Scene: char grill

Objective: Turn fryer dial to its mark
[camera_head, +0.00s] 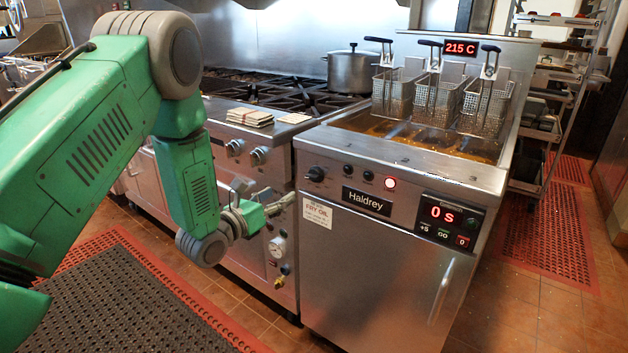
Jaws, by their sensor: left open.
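The fryer (385,270) is a steel unit labelled Haldrey, with a black dial (316,173) at the left end of its front panel. The dial's mark is too small to make out. A red display (461,48) above the fryer reads 215 C. My left gripper (272,200) is open and empty. It is in front of the range, to the lower left of the dial and apart from it in the picture. My right gripper is not in view.
Several wire baskets (435,95) hang over the oil. The range (225,130) at left bears a pot (352,72) and paper stacks (249,117). Floor mats (130,300) lie in front.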

